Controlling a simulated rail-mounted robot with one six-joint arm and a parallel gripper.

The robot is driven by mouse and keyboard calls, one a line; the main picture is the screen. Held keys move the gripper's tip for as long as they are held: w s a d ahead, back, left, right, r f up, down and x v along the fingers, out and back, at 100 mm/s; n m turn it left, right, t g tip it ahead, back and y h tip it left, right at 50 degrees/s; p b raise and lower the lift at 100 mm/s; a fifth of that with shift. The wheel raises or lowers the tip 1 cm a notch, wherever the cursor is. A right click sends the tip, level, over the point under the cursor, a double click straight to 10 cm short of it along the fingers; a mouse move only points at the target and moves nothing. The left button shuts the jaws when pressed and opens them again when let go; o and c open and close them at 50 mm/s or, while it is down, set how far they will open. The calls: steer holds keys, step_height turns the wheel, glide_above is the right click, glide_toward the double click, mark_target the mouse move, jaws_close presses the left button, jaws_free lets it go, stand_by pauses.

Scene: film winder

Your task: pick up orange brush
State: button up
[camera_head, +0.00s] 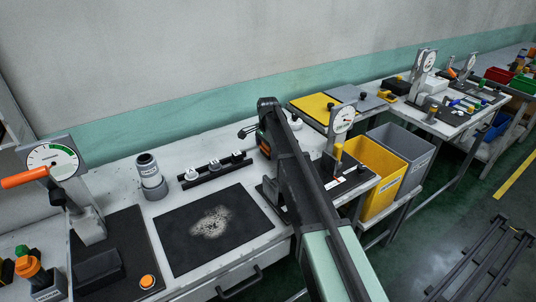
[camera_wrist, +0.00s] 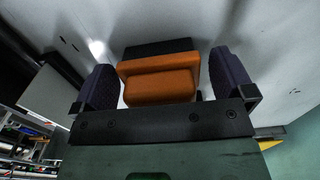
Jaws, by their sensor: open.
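The orange brush (camera_wrist: 160,82), a block with a stepped orange body and a dark strip (camera_wrist: 158,47) along its far side, sits between my fingers in the wrist view. My gripper (camera_wrist: 165,68) is open, with one dark purple finger on each side of the brush. A gap shows on the right between brush and finger; the left finger is very close, and I cannot tell if it touches. In the head view, a small orange patch (camera_head: 264,144) shows beside the end of my arm, which hides most of that spot.
A black mat (camera_head: 180,240) with a pale dusty patch lies on the white bench. A black rack (camera_head: 215,170) with small fittings and a grey cylinder (camera_head: 150,178) stand behind it. Dial gauges stand at left (camera_head: 52,160) and right (camera_head: 342,120). A yellow bin (camera_head: 375,180) is right of my arm.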

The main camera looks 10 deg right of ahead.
steer(key=c, duration=0.9)
steer(key=shift+r, duration=0.1)
steer(key=shift+c, duration=0.2)
step_height(320, 180, up, 20)
steer(key=p, duration=2)
